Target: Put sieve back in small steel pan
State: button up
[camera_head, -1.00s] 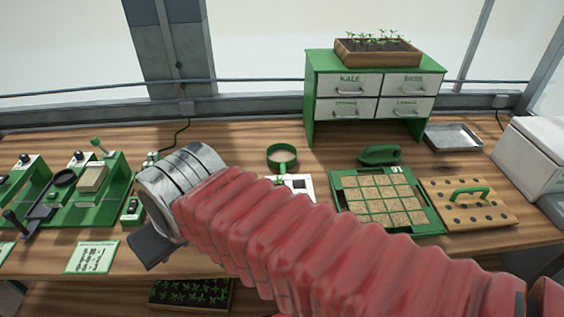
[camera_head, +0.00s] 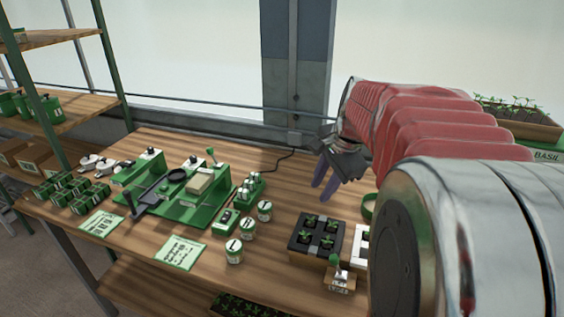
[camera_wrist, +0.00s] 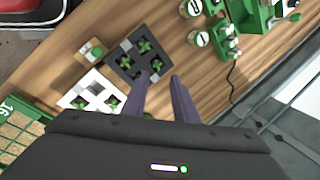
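My gripper (camera_head: 325,178) is above the back of the bench, its two purple fingers pointing down. The wrist view shows the fingers (camera_wrist: 160,82) apart with nothing between them, so it is open and empty. A green rim (camera_head: 368,208), likely the sieve, shows beside my arm, which hides most of it. I cannot make out the sieve in the wrist view. The small steel pan is not visible in either current view; a second ago a shallow steel pan showed at the right of the bench.
A black four-cell seedling tray (camera_head: 300,244) and a white one (camera_wrist: 72,101) stand below my gripper. Several small jars (camera_head: 247,229) and a green seeder (camera_head: 176,211) are further left. A shelf rack (camera_head: 112,70) stands at the left. A green-edged tray (camera_wrist: 32,110) shows at the wrist view's left edge.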

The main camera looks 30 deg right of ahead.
jog(key=s+d+f+m, duration=0.1)
jog(key=d+m, duration=0.3)
jog(key=d, duration=0.4)
jog(key=s+d+f+m, duration=0.2)
jog(key=d+f+m, duration=0.1)
jog(key=d, duration=0.5)
jog(key=s+d+f+m, duration=0.1)
jog(key=d+f+m, duration=0.1)
jog(key=d+m, duration=0.3)
jog(key=d, duration=0.3)
jog(key=shift+s+d+f+t+y, duration=0.25)
jog(key=shift+t+y, duration=0.05)
jog(key=shift+y, duration=0.1)
jog(key=shift+f, duration=0.1)
send_near(367, 215)
jog(key=shift+s, duration=0.15)
jog(key=shift+f, duration=0.3)
jog(key=shift+w+x, duration=0.25)
jog(key=shift+x, duration=2.4)
jog(key=shift+d+r, duration=0.1)
